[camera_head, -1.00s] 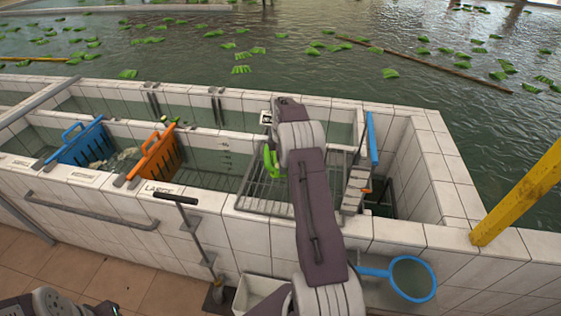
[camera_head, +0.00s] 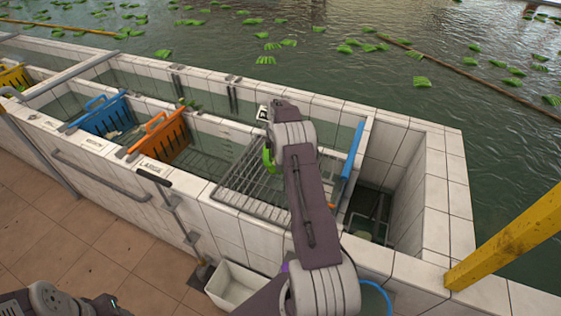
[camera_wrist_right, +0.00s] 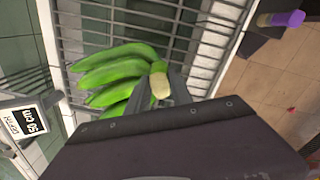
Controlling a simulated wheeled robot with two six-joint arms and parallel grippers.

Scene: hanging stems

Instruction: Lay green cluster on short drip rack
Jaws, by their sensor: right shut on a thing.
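The green cluster (camera_head: 268,158) is a bunch of green bananas, mostly hidden behind my right arm in the head view. The wrist view shows its curved fruits (camera_wrist_right: 120,72) pointing left from a pale cut crown. My right gripper (camera_wrist_right: 170,90) is shut on this crown. The short drip rack (camera_head: 243,192) is a metal wire grate across the tank, below and beside my right arm. Its bars (camera_wrist_right: 120,22) show behind the cluster in the wrist view. I cannot tell whether the cluster touches the bars. My left arm shows at the lower left, its gripper out of view.
A blue strip (camera_head: 353,151) stands right of the rack. A depth sign (camera_wrist_right: 24,122), a white bin (camera_head: 236,285) and a yellow post (camera_head: 510,240) are nearby.

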